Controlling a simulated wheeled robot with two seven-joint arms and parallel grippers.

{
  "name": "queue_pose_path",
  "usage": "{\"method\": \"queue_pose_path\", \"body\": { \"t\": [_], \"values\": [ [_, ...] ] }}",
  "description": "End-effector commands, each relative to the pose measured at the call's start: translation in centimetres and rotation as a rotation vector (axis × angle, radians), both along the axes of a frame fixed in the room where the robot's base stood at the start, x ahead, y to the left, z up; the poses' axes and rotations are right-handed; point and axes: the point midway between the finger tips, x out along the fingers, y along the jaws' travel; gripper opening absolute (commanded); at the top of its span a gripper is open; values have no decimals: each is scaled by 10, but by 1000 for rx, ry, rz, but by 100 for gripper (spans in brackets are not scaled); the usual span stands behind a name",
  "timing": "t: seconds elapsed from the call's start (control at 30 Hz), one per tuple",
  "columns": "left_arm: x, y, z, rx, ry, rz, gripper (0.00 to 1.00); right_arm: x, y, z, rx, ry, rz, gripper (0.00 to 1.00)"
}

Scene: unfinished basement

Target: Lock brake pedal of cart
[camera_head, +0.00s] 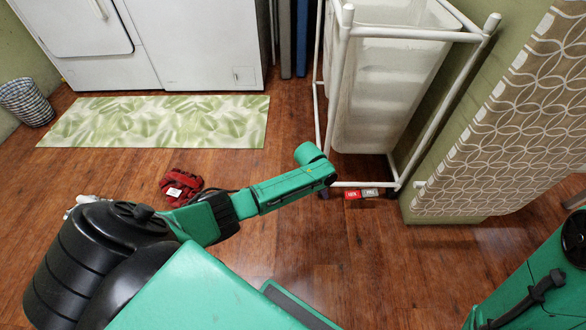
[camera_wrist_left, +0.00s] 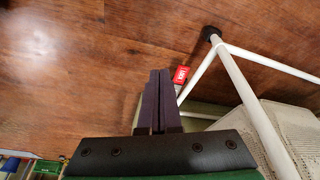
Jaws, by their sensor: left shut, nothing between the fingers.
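The cart (camera_head: 345,75) has a white tube frame around a white bin, on the right of the head view. Its brake pedal has a red part (camera_head: 351,194) and a grey part (camera_head: 370,193) low by the bottom rail. The red part also shows in the left wrist view (camera_wrist_left: 181,74), just right of the fingertips. My left gripper (camera_wrist_left: 160,72) is shut and empty, its two dark fingers together. I cannot tell whether it touches the pedal. My right gripper is not in view.
A green leaf-patterned mat (camera_head: 160,122) lies before the white appliances (camera_head: 150,45). A red cloth-like item (camera_head: 180,187) lies on the wood floor by my left arm. A patterned board (camera_head: 520,125) stands right of the cart.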

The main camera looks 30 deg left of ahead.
Motion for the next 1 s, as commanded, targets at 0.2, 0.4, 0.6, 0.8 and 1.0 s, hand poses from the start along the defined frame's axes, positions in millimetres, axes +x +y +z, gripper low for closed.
{"method": "queue_pose_path", "body": {
  "t": [0.2, 0.4, 0.6, 0.8, 1.0],
  "values": [
    [-24, 15, 10, 1, 4, 93, 0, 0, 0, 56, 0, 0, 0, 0],
    [-54, 30, 10, 11, 10, 168, 0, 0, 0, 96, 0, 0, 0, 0],
    [-85, 42, 9, 24, 17, 227, 0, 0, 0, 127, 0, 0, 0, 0],
    [-99, 46, 4, 31, 18, 248, 0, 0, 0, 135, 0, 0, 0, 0],
    [-99, 47, 2, 31, 18, 249, 0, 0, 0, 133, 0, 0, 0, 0]
  ]
}}
